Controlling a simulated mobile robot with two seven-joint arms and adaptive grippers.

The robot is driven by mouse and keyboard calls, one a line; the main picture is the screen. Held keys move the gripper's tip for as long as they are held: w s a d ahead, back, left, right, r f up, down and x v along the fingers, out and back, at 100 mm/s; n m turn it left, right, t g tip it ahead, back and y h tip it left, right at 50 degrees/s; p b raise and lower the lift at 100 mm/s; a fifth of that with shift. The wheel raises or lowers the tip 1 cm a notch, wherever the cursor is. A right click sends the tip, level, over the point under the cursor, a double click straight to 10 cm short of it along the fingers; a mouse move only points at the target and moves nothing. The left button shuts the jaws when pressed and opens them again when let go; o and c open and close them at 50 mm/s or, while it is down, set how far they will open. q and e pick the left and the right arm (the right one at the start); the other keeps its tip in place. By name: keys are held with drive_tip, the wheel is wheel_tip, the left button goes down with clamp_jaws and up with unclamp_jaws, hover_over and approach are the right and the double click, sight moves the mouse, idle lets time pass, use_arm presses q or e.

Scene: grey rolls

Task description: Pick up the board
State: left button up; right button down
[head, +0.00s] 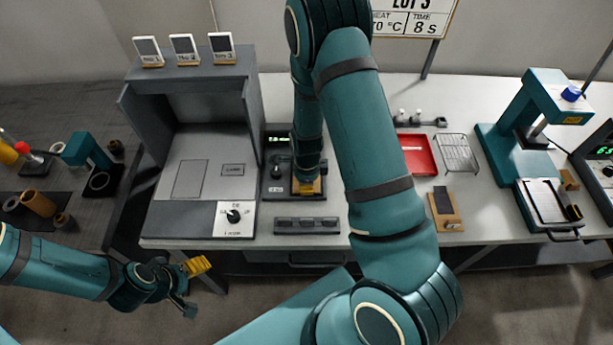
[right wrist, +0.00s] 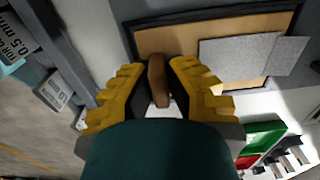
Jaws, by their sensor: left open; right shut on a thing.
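A tan wooden board (right wrist: 160,42) with a dark edge lies just beyond my right gripper in the right wrist view, with grey sheets (right wrist: 240,58) on it. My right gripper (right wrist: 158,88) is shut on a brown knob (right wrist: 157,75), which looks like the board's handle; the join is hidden. In the head view this gripper (head: 308,187) points down at the dark device on the bench, and my arm partly hides what is under it. Another small wooden board (head: 454,226) with a dark pad lies farther right. My left gripper (head: 189,285) is open and empty, low at the left, off the bench.
A grey cabinet (head: 200,85) with several cards on top stands left of my right gripper. A dark slotted bar (head: 307,225) lies at the bench's front edge. A red tray (head: 416,150), a wire rack (head: 457,152) and a teal press (head: 540,95) stand to the right.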

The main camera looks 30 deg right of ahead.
drive_tip(key=shift+s+d+r, duration=0.1)
drive_tip(key=shift+d+r, duration=0.1)
drive_tip(key=shift+r, duration=0.25)
wheel_tip(320, 180, up, 6)
drive_tip(key=shift+p, duration=0.55)
drive_tip(key=s+d+b, duration=0.1)
drive_tip(key=s+d, duration=0.4)
drive_tip(key=d, duration=0.3)
drive_tip(key=s+d+b, duration=0.1)
drive_tip(key=s+d, duration=0.4)
drive_tip(key=d, duration=0.3)
drive_tip(key=shift+s+d, duration=0.15)
drive_tip(key=shift+d, duration=0.2)
